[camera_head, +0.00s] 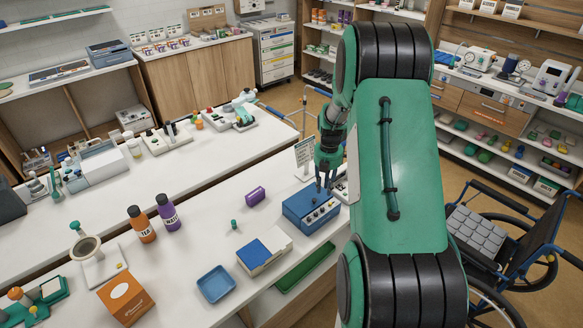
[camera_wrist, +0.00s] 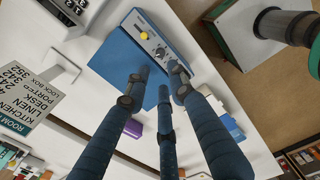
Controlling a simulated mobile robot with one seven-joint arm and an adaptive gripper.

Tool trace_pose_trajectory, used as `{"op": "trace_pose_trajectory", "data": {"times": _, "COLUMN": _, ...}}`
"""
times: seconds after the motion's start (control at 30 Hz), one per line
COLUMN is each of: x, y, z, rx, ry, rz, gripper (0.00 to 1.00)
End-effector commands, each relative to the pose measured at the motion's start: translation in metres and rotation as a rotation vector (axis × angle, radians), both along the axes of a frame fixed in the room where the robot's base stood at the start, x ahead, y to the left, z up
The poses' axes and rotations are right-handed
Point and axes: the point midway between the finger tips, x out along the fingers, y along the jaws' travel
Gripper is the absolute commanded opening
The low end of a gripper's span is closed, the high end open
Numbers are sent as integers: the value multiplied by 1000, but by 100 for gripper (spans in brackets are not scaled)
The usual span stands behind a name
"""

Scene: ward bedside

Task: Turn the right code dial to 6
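A blue box (camera_head: 303,200) with a pale front panel stands near the front edge of the white counter. Small dials sit in a row on that panel (camera_head: 321,214). In the wrist view the blue lid (camera_wrist: 112,62) and panel show with a yellow knob (camera_wrist: 144,36) and grey dials (camera_wrist: 160,51). My gripper (camera_head: 325,185) is above the box's right part, pointing down. In the wrist view its fingers (camera_wrist: 160,77) are apart with nothing seen held. One fingertip overlaps the panel's lower end and partly hides a dial there. The dial numbers are too small to read.
A sign (camera_wrist: 28,92) listing rooms and numbers stands by the box. Bare counter lies left of the box.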

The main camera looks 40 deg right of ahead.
Motion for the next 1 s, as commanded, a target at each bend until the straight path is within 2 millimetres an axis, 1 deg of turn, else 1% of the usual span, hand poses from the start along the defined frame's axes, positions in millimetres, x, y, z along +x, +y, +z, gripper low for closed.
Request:
{"op": "trace_pose_trajectory", "data": {"times": 0.03, "x": 0, "y": 0, "z": 9, "rx": -1, "ry": -1, "rz": 0, "gripper": 24}}
{"op": "trace_pose_trajectory", "data": {"times": 0.2, "x": 0, "y": 0, "z": 35, "rx": -1, "ry": -1, "rz": 0, "gripper": 24}}
{"op": "trace_pose_trajectory", "data": {"times": 0.53, "x": 10, "y": 35, "z": 68, "rx": -20, "ry": -28, "rz": -103, "gripper": 24}}
{"op": "trace_pose_trajectory", "data": {"times": 1.0, "x": 17, "y": 87, "z": 116, "rx": -38, "ry": -73, "rz": -256, "gripper": 24}}
